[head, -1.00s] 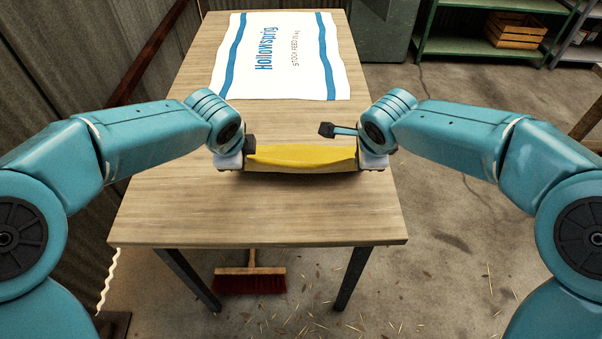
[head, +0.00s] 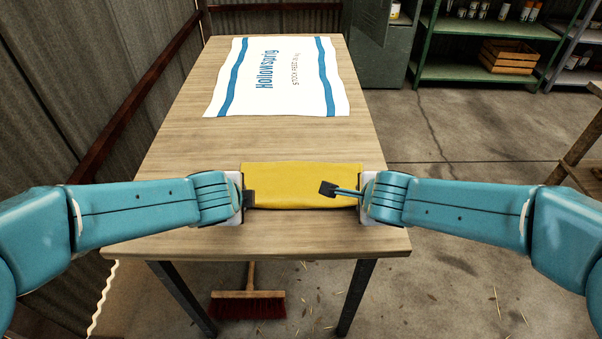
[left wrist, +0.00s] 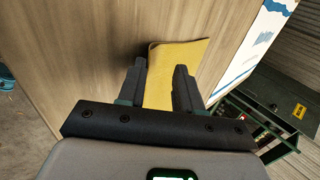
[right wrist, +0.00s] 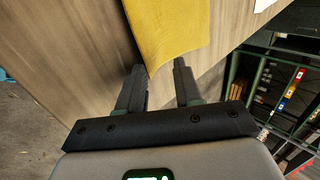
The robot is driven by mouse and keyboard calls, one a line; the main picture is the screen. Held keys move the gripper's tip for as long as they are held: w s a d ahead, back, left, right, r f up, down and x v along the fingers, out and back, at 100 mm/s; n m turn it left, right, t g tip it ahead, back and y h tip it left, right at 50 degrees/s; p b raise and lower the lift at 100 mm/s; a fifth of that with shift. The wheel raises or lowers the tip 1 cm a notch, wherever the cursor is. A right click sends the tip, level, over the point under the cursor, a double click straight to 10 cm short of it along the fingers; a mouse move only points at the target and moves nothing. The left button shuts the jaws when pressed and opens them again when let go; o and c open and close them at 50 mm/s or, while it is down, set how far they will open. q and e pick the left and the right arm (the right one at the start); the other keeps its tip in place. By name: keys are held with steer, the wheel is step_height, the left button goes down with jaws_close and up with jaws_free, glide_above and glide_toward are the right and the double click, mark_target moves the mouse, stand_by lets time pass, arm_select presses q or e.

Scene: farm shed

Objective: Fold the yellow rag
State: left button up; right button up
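The yellow rag (head: 290,178) lies near the front of the table as a wide, flat-looking strip between my two grippers. My left gripper (head: 248,198) is at its left end. In the left wrist view the fingers (left wrist: 160,66) stand apart, with rag (left wrist: 172,60) showing between and beyond them. My right gripper (head: 327,189) is at the right end, a dark tip reaching over the rag. In the right wrist view its fingers (right wrist: 160,66) also stand apart, with a rag corner (right wrist: 165,40) between them. Any contact between fingers and cloth cannot be made out.
The wooden table (head: 175,160) has bare room behind the rag. A white feed sack (head: 275,78) with blue stripes lies flat at the far end. A red broom (head: 248,305) is on the floor below the front edge. Green shelves (head: 490,50) with a wooden crate (head: 508,57) stand at the back right.

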arm_select(q)
steer(key=shift+o, duration=0.5)
arm_select(e)
steer(key=shift+o, duration=0.5)
arm_select(q)
steer(key=r, duration=0.1)
steer(key=s+r, duration=0.1)
steer(key=r, duration=0.1)
steer(key=shift+s+r, duration=0.35)
steer(key=shift+r, duration=0.05)
arm_select(e)
steer(key=r, duration=0.1)
steer(key=s+r, duration=0.1)
steer(key=r, duration=0.1)
steer(key=shift+s+r, duration=0.35)
steer(key=shift+r, duration=0.05)
arm_select(q)
steer(key=v, duration=0.6)
steer(key=shift+s+r, duration=0.2)
steer(key=shift+r, duration=0.05)
arm_select(e)
steer(key=v, duration=0.6)
steer(key=shift+s+r, duration=0.2)
steer(key=shift+r, duration=0.1)
arm_select(q)
steer(key=shift+s, duration=0.1)
arm_select(e)
steer(key=shift+s, duration=0.1)
